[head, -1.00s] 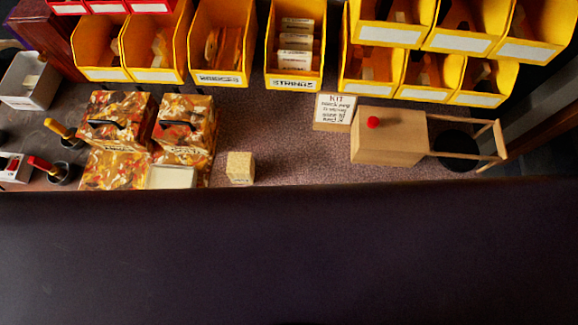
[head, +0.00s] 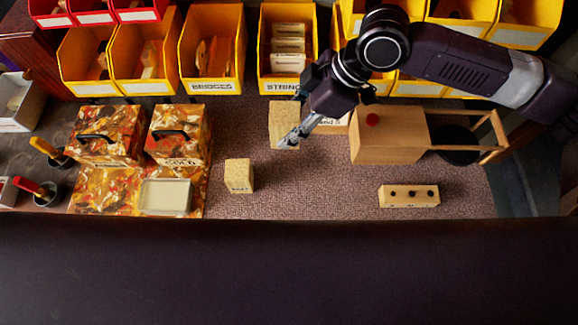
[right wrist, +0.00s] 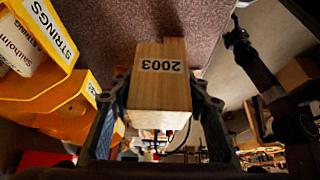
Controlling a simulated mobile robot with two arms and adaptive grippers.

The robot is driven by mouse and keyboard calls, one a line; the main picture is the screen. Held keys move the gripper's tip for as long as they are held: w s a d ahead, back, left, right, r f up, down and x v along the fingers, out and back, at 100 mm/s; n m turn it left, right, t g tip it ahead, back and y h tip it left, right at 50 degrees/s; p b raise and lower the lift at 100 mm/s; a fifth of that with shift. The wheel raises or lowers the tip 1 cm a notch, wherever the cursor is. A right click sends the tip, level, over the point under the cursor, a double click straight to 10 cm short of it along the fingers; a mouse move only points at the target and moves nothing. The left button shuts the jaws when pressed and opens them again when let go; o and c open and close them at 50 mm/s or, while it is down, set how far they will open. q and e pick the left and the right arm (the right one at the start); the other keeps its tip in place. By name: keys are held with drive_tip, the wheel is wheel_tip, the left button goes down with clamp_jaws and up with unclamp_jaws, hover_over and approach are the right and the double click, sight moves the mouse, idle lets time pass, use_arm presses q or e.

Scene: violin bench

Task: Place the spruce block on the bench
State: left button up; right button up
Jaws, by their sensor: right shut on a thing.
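The spruce block (head: 284,112) is a pale wooden block near the middle of the bench (head: 310,180), in front of the strings bin. In the right wrist view the block (right wrist: 160,85) carries the number 2003 and sits between the two fingers. My right gripper (head: 290,139) reaches in from the right and is shut on it. I cannot tell whether the block touches the bench or hangs just above it. My left gripper is not in view.
A smaller pale block (head: 239,176) stands left of the held block. A wooden box with a red knob (head: 390,137) and a block with dark dots (head: 409,196) are to the right. Yellow bins (head: 212,50) line the back. Bare bench lies between the small block and the dotted block.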

wheel_tip(320, 180, down, 17)
drive_tip(key=shift+f+p, duration=0.15)
drive_tip(key=shift+p, duration=0.95)
drive_tip(key=shift+f, duration=0.3)
drive_tip(key=shift+f, duration=0.15)
drive_tip(key=o, duration=1.6)
drive_tip(key=shift+d, duration=0.1)
drive_tip(key=shift+o, duration=0.2)
drive_tip(key=shift+w+r, duration=0.1)
drive_tip(key=shift+r, duration=0.2)
drive_tip(key=b+v, duration=0.1)
drive_tip(key=v, duration=1)
drive_tip(key=shift+d+r+b, duration=0.25)
drive_tip(key=shift+r+b, duration=0.05)
drive_tip(key=shift+r, duration=0.05)
